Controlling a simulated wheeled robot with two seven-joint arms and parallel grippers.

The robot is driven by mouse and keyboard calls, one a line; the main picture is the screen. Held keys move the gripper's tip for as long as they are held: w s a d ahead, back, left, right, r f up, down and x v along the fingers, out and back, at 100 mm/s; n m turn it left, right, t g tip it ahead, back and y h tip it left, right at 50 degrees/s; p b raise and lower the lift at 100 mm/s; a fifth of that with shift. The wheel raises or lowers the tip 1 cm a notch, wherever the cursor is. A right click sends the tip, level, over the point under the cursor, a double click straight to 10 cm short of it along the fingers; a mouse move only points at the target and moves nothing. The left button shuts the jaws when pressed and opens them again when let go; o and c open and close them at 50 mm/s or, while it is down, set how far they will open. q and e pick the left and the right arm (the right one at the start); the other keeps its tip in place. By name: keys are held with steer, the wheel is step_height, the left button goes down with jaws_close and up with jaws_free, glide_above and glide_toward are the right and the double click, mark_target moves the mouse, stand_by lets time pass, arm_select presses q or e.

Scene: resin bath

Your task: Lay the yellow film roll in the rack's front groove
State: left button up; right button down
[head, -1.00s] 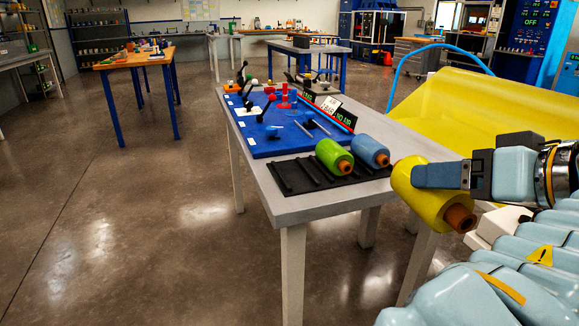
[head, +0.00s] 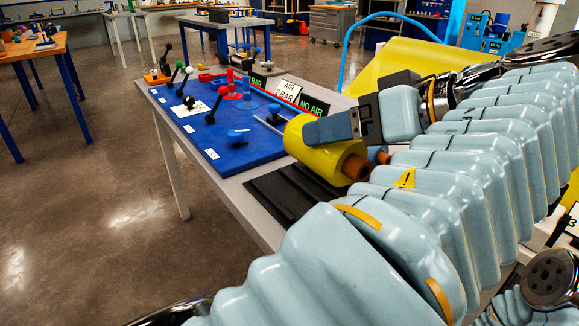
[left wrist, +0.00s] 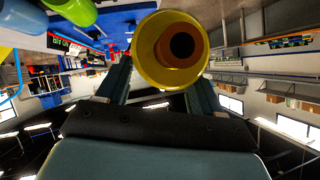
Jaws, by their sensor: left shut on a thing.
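My left gripper (head: 314,130) is shut on the yellow film roll (head: 318,150), which has a brown core (head: 356,167). In the left wrist view the yellow roll (left wrist: 141,62) shows end-on between the fingers. In the head view it hangs tilted above the black grooved rack (head: 288,196), and I see no clear contact with it. The roll and my arm hide much of the rack. The green roll (left wrist: 80,10) shows in the left wrist view, hidden in the head view. My right gripper is not in view.
The grey table (head: 252,213) also bears a blue board (head: 200,130) with levers and knobs, and small signs (head: 287,92) behind it. A yellow sheet (head: 425,62) lies beyond the table. The floor to the left is open.

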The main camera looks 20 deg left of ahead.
arm_select(q)
steer(key=w+a+f, duration=0.2)
steer(key=w+f, duration=0.1)
steer(key=w+a+f, duration=0.3)
steer(key=f, duration=0.1)
steer(key=w+a+f, duration=0.3)
steer(key=f, duration=0.1)
steer(key=shift+a+f, duration=0.1)
steer(key=shift+f, duration=0.1)
steer(key=shift+s+f, duration=0.1)
steer(key=shift+f, duration=0.25)
steer(key=shift+f+b, duration=0.4)
steer(key=shift+b, duration=0.05)
steer(key=o, duration=1.7)
